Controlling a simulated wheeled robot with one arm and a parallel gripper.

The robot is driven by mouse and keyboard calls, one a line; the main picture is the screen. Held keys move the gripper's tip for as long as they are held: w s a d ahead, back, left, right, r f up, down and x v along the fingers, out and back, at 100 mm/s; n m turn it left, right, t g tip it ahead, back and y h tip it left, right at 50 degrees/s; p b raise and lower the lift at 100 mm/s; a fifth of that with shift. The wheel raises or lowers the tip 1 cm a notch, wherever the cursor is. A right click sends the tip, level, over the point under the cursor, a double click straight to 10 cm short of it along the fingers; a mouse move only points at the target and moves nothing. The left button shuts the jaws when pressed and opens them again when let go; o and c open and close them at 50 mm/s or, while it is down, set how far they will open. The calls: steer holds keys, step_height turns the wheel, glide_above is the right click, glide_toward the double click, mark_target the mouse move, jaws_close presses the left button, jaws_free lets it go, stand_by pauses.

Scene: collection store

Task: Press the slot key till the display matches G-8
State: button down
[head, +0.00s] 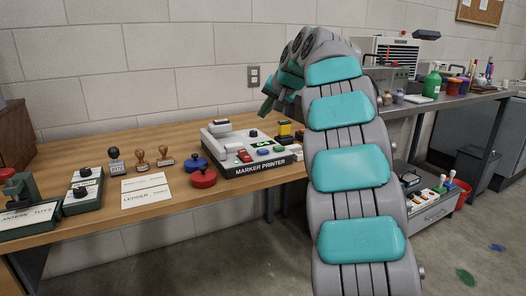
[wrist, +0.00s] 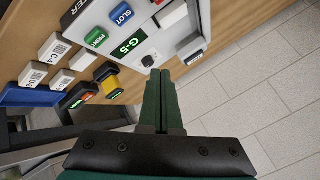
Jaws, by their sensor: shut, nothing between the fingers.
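The marker printer (head: 262,168) stands on the wooden bench. Its dark display shows green characters in the head view (head: 264,142) and reads G-5 in the wrist view (wrist: 126,44). The blue key marked SLOT (wrist: 122,13) is at the top of the wrist view, beside the green key marked PRINT (wrist: 96,38). In the head view the blue key (head: 263,152) sits between a red and a green key. My gripper (head: 267,108) hangs above the printer's back part, apart from the keys. In the wrist view its shut fingers (wrist: 160,76) are empty and point past the display.
White tags (wrist: 33,74), one reading G-8, lie by a blue tray left in the wrist view. Yellow-and-black blocks (head: 284,129) stand behind the printer. Blue and red round pads (head: 203,179), stamps (head: 140,159) and paper cards (head: 146,191) lie left of it.

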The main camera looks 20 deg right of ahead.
mark_target(264, 151)
steer(key=shift+f, duration=0.15)
step_height(264, 151, down, 9)
steer(key=b, duration=0.6)
steer(key=shift+r, duration=0.2)
stand_by(1.7)
steer(key=shift+f+b, duration=0.4)
steer(key=shift+b, duration=0.05)
steer(key=shift+f+b, duration=0.3)
steer(key=shift+f, duration=0.2)
stand_by(0.6)
stand_by(0.3)
steer(key=shift+r+p, duration=0.8)
steer(key=shift+r, duration=0.1)
